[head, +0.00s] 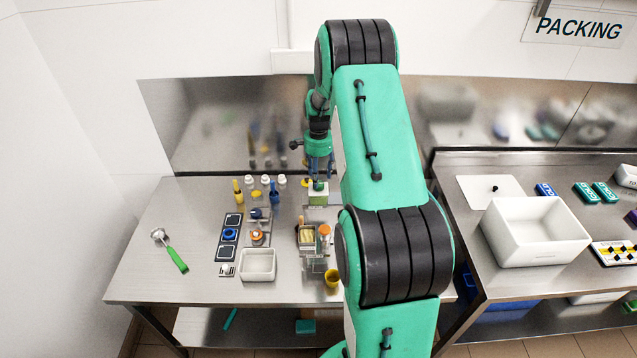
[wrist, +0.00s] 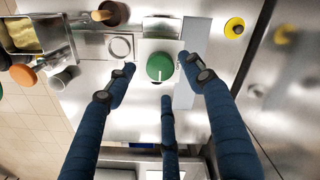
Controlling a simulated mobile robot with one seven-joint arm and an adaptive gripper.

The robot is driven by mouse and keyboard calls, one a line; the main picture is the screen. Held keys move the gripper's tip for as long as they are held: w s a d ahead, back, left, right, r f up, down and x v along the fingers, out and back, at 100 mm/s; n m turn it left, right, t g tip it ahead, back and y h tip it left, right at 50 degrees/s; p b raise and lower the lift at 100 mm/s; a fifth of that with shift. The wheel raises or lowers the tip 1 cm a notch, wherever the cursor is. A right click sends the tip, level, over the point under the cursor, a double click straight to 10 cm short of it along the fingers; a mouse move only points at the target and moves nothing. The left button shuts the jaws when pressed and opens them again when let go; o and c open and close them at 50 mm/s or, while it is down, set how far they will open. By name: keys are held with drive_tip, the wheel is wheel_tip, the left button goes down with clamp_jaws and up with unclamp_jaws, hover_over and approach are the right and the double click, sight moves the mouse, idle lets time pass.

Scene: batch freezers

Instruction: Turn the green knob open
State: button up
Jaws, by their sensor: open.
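The green knob (wrist: 160,67) is round, with a white pointer line running toward the bottom of the wrist view. It sits on a pale block with a green band (head: 318,198). In the head view the knob (head: 318,186) shows on top of the block, just below my gripper (head: 319,168). My gripper (wrist: 158,80) is open and points down over the knob. In the wrist view two blue fingers stand left and right of the knob, and a third is below it. I see gaps between the fingers and the knob; their height relative to it is unclear.
A yellow button (wrist: 234,28) lies right of the knob in the wrist view. A metal bin (wrist: 35,36) and several cups stand left. In the head view, small bottles, a white tray (head: 258,279) and a green-handled scoop (head: 177,259) share the table.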

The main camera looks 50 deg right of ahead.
drive_tip(key=shift+f, duration=1.9)
drive_tip(key=c, duration=1.2)
